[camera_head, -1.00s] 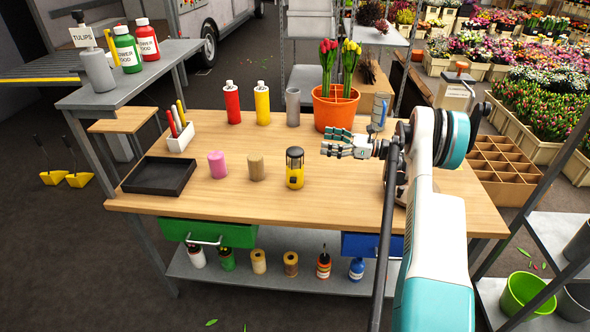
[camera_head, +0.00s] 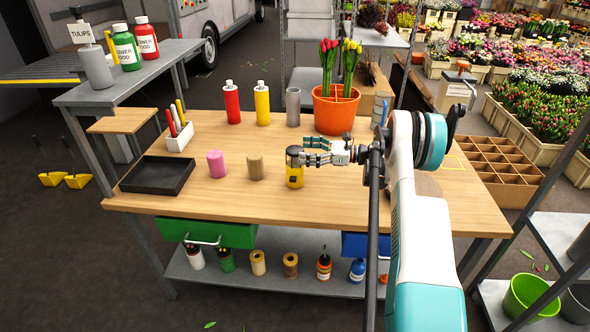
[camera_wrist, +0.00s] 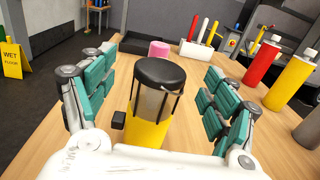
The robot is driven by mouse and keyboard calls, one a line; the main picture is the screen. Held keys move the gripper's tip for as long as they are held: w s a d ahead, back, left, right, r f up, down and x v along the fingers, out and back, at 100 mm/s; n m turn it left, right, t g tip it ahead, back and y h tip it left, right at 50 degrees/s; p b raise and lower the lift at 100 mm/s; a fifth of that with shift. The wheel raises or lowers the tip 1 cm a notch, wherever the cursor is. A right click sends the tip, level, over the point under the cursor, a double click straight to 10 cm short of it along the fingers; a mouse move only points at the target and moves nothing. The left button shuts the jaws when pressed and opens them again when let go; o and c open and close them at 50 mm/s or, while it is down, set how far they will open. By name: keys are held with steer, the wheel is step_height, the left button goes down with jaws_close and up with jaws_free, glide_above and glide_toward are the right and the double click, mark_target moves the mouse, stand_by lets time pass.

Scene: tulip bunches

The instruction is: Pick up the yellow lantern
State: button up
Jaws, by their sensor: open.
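The yellow lantern (camera_head: 294,178) stands upright on the wooden table in the head view, its upper part partly covered by my gripper. In the wrist view the lantern (camera_wrist: 150,105) has a black cap, a clear cage section and a yellow base. My gripper (camera_head: 305,153) is at the lantern's upper part. In the wrist view my gripper (camera_wrist: 160,95) is open, one teal-padded finger on each side of the lantern, with gaps visible between the pads and the lantern.
A tan cylinder (camera_head: 255,167) and a pink cylinder (camera_head: 216,164) stand left of the lantern. A black tray (camera_head: 157,176) lies further left. Behind are a red bottle (camera_head: 232,103), a yellow bottle (camera_head: 262,104), a grey cup (camera_head: 293,107) and an orange pot (camera_head: 336,110).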

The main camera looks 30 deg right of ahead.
mark_target(295, 149)
steer(key=x, duration=0.1)
steer(key=b+x, duration=0.1)
steer(key=x, duration=0.2)
steer(key=shift+w+f, duration=0.2)
steer(key=shift+f, duration=0.1)
steer(key=shift+r, duration=0.1)
steer(key=c, duration=1.7)
steer(key=shift+c, duration=0.4)
steer(key=shift+r, duration=0.1)
